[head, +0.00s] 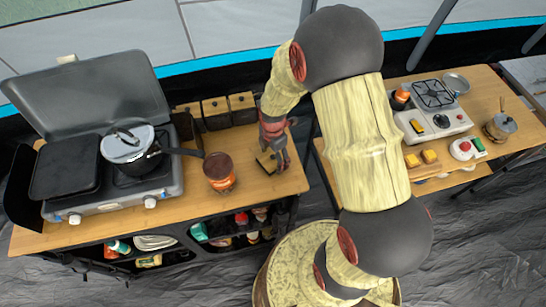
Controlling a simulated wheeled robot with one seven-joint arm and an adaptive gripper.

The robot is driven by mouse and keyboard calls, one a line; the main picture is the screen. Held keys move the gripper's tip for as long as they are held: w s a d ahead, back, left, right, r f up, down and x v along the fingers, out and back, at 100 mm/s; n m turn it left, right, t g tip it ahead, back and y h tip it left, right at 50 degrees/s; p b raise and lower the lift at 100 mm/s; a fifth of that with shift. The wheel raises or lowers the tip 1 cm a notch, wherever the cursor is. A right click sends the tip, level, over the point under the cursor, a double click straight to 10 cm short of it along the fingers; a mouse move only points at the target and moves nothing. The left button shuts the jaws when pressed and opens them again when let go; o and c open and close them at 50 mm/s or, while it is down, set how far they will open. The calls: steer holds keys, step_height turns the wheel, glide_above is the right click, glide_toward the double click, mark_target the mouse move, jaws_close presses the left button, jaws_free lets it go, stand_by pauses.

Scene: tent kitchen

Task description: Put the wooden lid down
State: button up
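A small wooden lid (265,162), yellowish with a dark part, shows at the right end of the left wooden table (232,193). My gripper (273,155) points down over this end of the table, with its fingertips at the lid. The fingers and my arm hide part of the lid. I cannot tell whether the fingers are closed on it, or whether it touches the tabletop.
Wooden boxes (215,112) stand in a row along the table's back edge. A reddish-brown jar (219,172) stands left of my gripper. A camping stove (115,190) with a lidded pot (130,150) fills the table's left side. A second table (490,88) stands right.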

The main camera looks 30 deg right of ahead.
steer(key=shift+o, duration=1.2)
steer(key=shift+r, duration=0.1)
step_height(320, 180, up, 12)
steer(key=p, duration=0.2)
step_height(320, 180, up, 15)
steer(key=m+t, duration=0.3)
steer(key=m, duration=0.6)
glide_above(273, 156)
steer(key=s+a, duration=0.3)
steer(key=s, duration=0.2)
steer(key=s+a+r+m+t, duration=0.1)
steer(key=s+r+m+t, duration=0.1)
steer(key=s+r+m, duration=0.8)
steer(key=shift+s+a+r+m+t, duration=0.2)
steer(key=shift+s+a+m+t, duration=0.15)
steer(key=shift+s+m, duration=0.35)
steer(key=shift+s, duration=0.1)
step_height(273, 156, down, 6)
steer(key=b, duration=0.6)
